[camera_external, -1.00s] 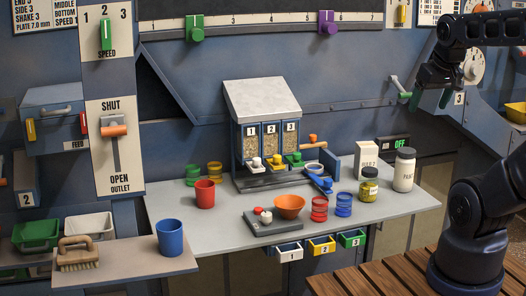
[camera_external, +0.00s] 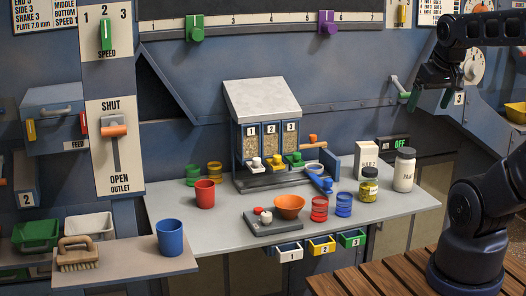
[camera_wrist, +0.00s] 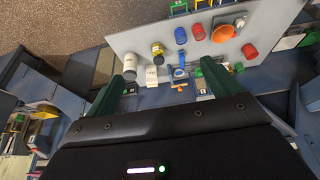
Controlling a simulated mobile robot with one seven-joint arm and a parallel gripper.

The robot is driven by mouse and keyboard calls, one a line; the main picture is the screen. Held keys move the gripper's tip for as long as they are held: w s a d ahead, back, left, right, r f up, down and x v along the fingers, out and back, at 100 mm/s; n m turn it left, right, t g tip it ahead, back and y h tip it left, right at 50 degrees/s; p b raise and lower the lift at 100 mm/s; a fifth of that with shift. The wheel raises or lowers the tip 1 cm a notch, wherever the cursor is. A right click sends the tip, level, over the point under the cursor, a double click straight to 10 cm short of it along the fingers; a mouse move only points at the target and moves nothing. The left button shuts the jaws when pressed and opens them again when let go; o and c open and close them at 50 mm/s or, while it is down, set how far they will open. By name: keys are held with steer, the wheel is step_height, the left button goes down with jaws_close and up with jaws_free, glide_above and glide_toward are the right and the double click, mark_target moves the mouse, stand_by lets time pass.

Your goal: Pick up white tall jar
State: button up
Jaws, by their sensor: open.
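The white tall jar (camera_external: 404,170) stands upright at the right end of the grey bench, with a dark lid and lettering on its side. In the wrist view the jar (camera_wrist: 131,62) shows near the left end of the bench, ahead of the left finger. My gripper (camera_external: 431,99) is open and empty, above and to the right of the jar in the external view. In the wrist view its two green fingers stand apart, with my gripper's gap (camera_wrist: 170,82) between them.
A yellow jar (camera_external: 369,184) and a white carton (camera_external: 366,158) stand close left of the tall jar. Red and blue spools, an orange bowl (camera_external: 290,206) and a three-bay dispenser (camera_external: 264,120) are further left. A small wall lever (camera_external: 400,88) is near my gripper.

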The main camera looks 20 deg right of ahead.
steer(key=shift+w, duration=0.1)
steer(key=m+g+h, duration=0.1)
steer(key=m+h, duration=0.2)
steer(key=m, duration=0.5)
glide_above(407, 150)
steer(key=s+a, duration=0.2)
steer(key=s, duration=0.1)
step_height(407, 150, down, 22)
steer(key=x, duration=0.5)
steer(key=shift+w+x, duration=0.1)
steer(key=shift+x, duration=1.25)
steer(key=shift+w+x, duration=0.15)
steer(key=shift+x, duration=1.25)
steer(key=shift+a, duration=0.1)
steer(key=shift+r, duration=0.1)
jaws_close()
